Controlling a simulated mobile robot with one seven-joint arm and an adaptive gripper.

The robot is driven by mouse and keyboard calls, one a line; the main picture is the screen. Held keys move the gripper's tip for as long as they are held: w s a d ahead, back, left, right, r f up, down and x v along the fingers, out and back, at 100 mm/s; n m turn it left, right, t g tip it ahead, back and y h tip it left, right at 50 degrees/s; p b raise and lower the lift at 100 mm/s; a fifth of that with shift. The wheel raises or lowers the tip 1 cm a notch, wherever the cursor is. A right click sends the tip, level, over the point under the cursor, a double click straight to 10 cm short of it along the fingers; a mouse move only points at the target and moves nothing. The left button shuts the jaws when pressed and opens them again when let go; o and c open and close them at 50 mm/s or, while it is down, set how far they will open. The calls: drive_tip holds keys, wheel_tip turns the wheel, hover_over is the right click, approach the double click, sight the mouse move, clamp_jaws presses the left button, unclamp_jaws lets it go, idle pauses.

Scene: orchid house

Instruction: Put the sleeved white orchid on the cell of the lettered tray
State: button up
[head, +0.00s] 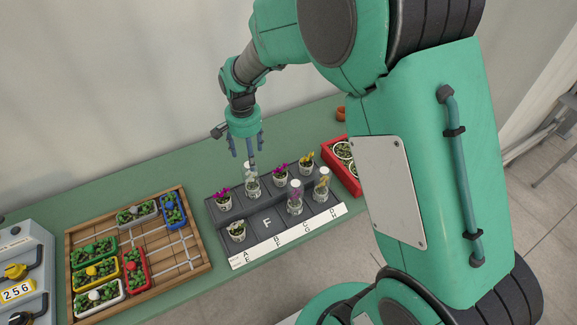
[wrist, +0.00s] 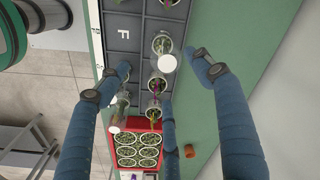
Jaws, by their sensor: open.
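The sleeved white orchid (head: 252,183) stands upright in a clear sleeve in the back row of the grey lettered tray (head: 262,239). In the wrist view the orchid (wrist: 166,50) shows its round white top. My gripper (head: 249,157) is open and empty above this orchid, its fingers pointing down. In the wrist view my gripper (wrist: 164,76) has its blue fingers spread, and the orchid lies toward the top of the picture between them. The front-row cell marked F (head: 267,222) is empty. I cannot tell whether a finger touches the sleeve.
Magenta orchids (head: 281,176) and a yellow one (head: 307,163) stand in the back row. Sleeved pink (head: 295,198) and yellow (head: 321,185) orchids stand in front, right of F; a small pot (head: 237,231) stands left. A red crate (head: 343,169) is right, a wooden tray (head: 195,256) left.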

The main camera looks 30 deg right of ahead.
drive_tip(key=s+r+n+t, duration=0.1)
drive_tip(key=s+r, duration=0.3)
drive_tip(key=r, duration=0.2)
drive_tip(key=s+r+n, duration=0.1)
drive_tip(key=s+r, duration=0.2)
drive_tip(key=r, duration=0.3)
drive_tip(key=s+r+n+t, duration=0.2)
drive_tip(key=s+r, duration=0.4)
drive_tip(key=s, duration=0.5)
drive_tip(key=s+r+n+t, duration=0.2)
drive_tip(key=s+r+n, duration=0.2)
drive_tip(key=s, duration=0.8)
drive_tip(key=shift+r, duration=0.9)
drive_tip(key=shift+f, duration=0.1)
wheel_tip(320, 180, down, 4)
drive_tip(key=b, duration=0.4)
